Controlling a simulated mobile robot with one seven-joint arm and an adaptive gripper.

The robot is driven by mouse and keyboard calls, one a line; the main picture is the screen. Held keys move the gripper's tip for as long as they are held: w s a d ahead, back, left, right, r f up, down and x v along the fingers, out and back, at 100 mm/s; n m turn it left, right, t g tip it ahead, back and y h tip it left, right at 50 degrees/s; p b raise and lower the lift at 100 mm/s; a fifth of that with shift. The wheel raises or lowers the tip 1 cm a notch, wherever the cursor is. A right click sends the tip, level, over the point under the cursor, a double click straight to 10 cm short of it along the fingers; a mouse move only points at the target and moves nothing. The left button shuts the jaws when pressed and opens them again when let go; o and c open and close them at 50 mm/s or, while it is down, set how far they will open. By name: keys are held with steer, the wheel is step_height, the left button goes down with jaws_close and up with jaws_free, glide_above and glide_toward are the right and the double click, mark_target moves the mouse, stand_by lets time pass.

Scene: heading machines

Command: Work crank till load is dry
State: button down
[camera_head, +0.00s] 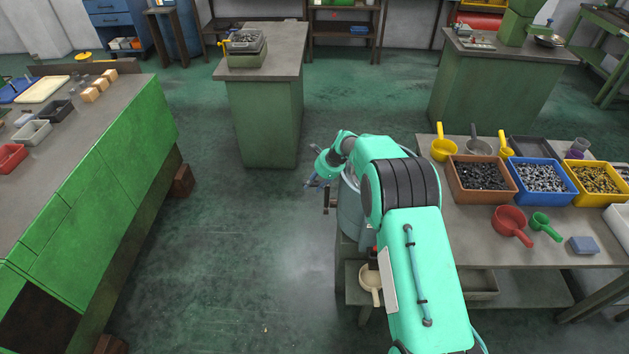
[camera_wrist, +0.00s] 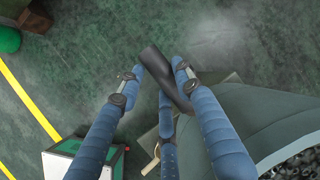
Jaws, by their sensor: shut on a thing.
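A grey-green drum (camera_wrist: 268,122) fills the right of that view. Small dark pieces (camera_wrist: 304,164) show at its lower right; whether they are wet or dry cannot be told. In the head view my gripper (camera_head: 317,183) is at the left side of the drum (camera_head: 350,218), which my arm mostly hides.
A bench on the right holds a brown bin (camera_head: 482,178), a blue bin (camera_head: 541,178), a yellow bin (camera_head: 597,185) and several scoops. A cream scoop (camera_head: 371,280) lies on a low shelf. A green bench (camera_head: 110,170) stands left. The floor between is clear.

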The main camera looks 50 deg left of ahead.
steer(key=s+d+f+t+y+b, duration=0.1)
steer(key=s+d+f+b, duration=0.4)
steer(key=f, duration=0.2)
steer(key=s+d+f+n+t+y+b, duration=0.1)
steer(key=s+d+f+t+y+b, duration=0.1)
steer(key=s+d+f+b, duration=0.2)
step_height(320, 180, down, 3)
steer(key=shift+s+d+r+b, duration=0.15)
steer(key=shift+s+d+b, duration=0.2)
steer(key=shift+b, duration=0.6)
stand_by(0.9)
steer(key=shift+s+d+f, duration=0.1)
steer(key=shift+d+f, duration=0.05)
steer(key=shift+f, duration=0.1)
steer(key=c, duration=1.3)
jaws_free()
steer(key=shift+f, duration=0.1)
steer(key=shift+c, duration=0.2)
steer(key=shift+o, duration=0.8)
steer(key=shift+r, duration=0.2)
steer(key=shift+w+a+r, duration=0.25)
